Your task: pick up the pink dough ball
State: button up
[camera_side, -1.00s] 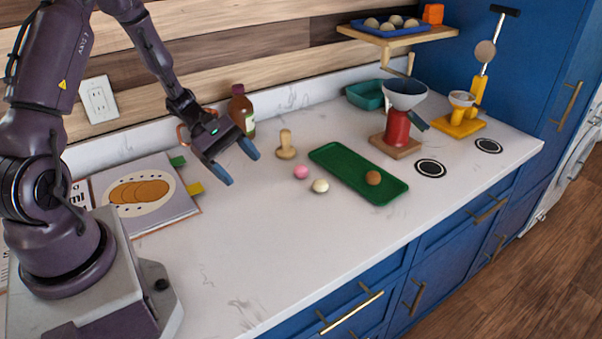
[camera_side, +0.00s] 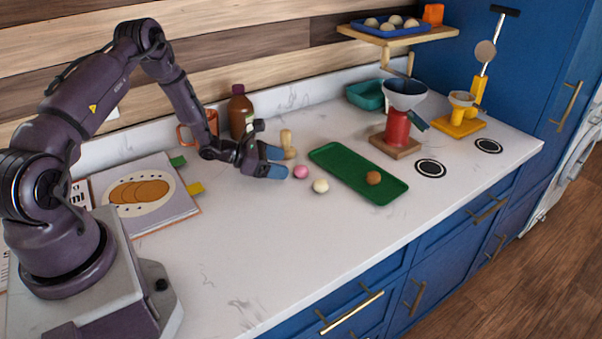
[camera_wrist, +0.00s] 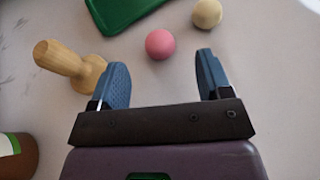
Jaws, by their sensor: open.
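The pink dough ball (camera_side: 301,172) rests on the white counter, just to the right of my fingertips in the side view. In the wrist view the pink dough ball (camera_wrist: 160,44) lies ahead of my fingertips, roughly midway between their lines and apart from both. My gripper (camera_side: 279,163) is low over the counter with blue fingers. In the wrist view my gripper (camera_wrist: 160,75) is open and empty, with a wide gap between the fingers.
A cream ball (camera_side: 320,186) lies close to the pink one. A wooden stamp (camera_side: 288,145) stands beside my fingers. A green tray (camera_side: 335,162) holds a brown ball (camera_side: 373,178). A bottle (camera_side: 240,110) and an orange mug (camera_side: 199,127) stand behind my gripper. The front counter is clear.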

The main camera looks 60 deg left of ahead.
aim_at(298, 173)
jog(key=x, duration=0.5)
jog(key=shift+w+f, duration=0.15)
jog(key=shift+w, duration=0.25)
jog(key=shift+c, duration=0.3)
jog(key=c, duration=0.9)
